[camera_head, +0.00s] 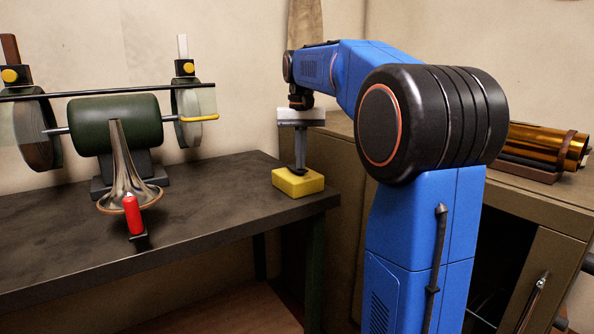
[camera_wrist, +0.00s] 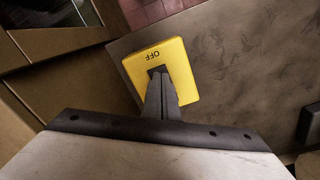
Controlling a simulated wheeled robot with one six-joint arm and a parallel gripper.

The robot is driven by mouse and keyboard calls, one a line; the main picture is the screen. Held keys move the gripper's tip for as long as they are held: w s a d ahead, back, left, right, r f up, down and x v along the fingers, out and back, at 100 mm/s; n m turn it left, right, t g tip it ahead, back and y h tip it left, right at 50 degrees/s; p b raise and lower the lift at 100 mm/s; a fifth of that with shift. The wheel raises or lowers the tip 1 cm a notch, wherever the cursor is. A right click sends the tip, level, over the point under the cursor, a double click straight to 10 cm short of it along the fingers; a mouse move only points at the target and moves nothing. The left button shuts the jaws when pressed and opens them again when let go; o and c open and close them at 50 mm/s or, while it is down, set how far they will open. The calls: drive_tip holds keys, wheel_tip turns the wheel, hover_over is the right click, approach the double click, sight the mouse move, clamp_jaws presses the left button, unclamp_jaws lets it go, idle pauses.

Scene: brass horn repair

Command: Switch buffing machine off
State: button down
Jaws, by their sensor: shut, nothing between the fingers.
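The buffing machine has a dark green motor (camera_head: 115,122) with a wheel on each side, at the left of the workbench in the head view. A yellow switch box (camera_head: 298,183) sits at the bench's right end. In the wrist view the yellow box (camera_wrist: 178,62) shows the word OFF on its top, with a dark part beside the word. My gripper (camera_head: 300,166) points straight down at the box with its fingers together and empty. In the wrist view its fingertips (camera_wrist: 157,74) overlap the dark part, hiding some of it. I cannot tell whether they touch it.
A brass horn bell (camera_head: 121,180) and a red-handled item (camera_head: 132,214) stand in front of the motor. A dark rod (camera_head: 100,91) runs above it. The bench top (camera_head: 215,200) between machine and box is clear. A brown cabinet (camera_head: 345,165) stands close to the right.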

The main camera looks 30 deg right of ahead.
wheel_tip(320, 180, up, 7)
idle(1.0)
idle(0.4)
drive_tip(key=s+a+f+n+t, duration=0.1)
drive_tip(key=s+a+f+n, duration=0.1)
drive_tip(key=s+a+f, duration=0.5)
drive_tip(key=s+a+f+n+t, duration=0.1)
drive_tip(key=s+a+f, duration=0.3)
drive_tip(key=s, duration=0.5)
drive_tip(key=s+a+f+n+t, duration=0.1)
drive_tip(key=s+a+f, duration=0.1)
drive_tip(key=s+f, duration=0.5)
drive_tip(key=s+a+f+n+t, duration=0.1)
drive_tip(key=s+a+f, duration=0.1)
drive_tip(key=s+f, duration=0.5)
wheel_tip(320, 180, down, 4)
drive_tip(key=shift+a+r+n+t, duration=0.1)
drive_tip(key=shift+a+n+t, duration=0.2)
drive_tip(key=shift+a+t, duration=0.1)
drive_tip(key=c, duration=2.5)
unclamp_jaws()
drive_tip(key=shift+s, duration=0.1)
